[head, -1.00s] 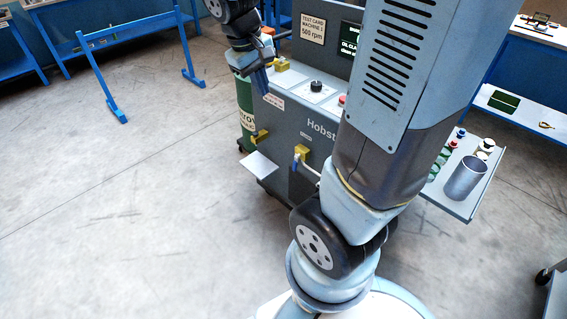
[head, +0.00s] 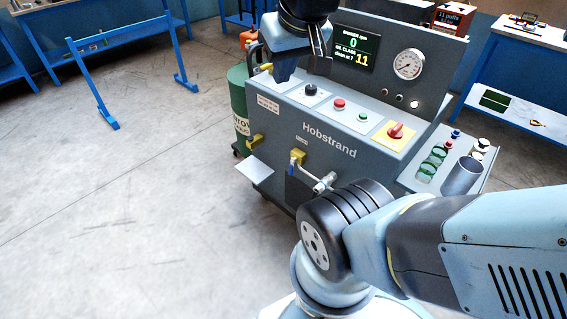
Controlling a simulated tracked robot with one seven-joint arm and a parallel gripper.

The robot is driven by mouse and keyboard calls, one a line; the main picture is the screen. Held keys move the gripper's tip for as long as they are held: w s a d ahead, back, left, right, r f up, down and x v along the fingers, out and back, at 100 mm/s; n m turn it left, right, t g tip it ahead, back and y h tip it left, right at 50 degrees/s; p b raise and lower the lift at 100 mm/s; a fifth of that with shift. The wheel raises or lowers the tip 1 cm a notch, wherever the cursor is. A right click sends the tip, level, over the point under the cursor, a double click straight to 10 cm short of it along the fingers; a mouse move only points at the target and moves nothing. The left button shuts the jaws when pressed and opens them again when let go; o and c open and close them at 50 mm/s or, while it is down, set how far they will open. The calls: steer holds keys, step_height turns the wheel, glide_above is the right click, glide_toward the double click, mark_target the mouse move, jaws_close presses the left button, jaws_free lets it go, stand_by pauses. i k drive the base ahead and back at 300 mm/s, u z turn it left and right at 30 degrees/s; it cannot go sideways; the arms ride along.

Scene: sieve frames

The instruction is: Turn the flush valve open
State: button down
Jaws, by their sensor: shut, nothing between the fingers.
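The grey Hobstrand machine (head: 345,150) stands in the middle of the head view. A brass-coloured valve with a blue lever (head: 293,166) sits on its front, with a pipe leading right from it. A second brass-coloured fitting (head: 255,141) is further left on the front, and another (head: 267,67) is at the top left edge. No readable label shows which one is the flush valve. My gripper (head: 284,76) is shut and empty, above the machine's top left part. It appears apart from the blue lever, which is lower.
The control panel has a black knob (head: 311,89), buttons and a red rotary switch (head: 396,131). A side shelf at right holds a grey cup (head: 461,176) and green-rimmed jars. A green drum (head: 238,95) stands at left. A small plate (head: 255,171) juts from the front.

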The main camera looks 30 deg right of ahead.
mark_target(292, 167)
steer(key=u, duration=0.75)
steer(key=i, duration=0.1)
steer(key=z, duration=2.5)
steer(key=k, duration=0.95)
steer(key=u, duration=1.65)
steer(key=i, duration=1)
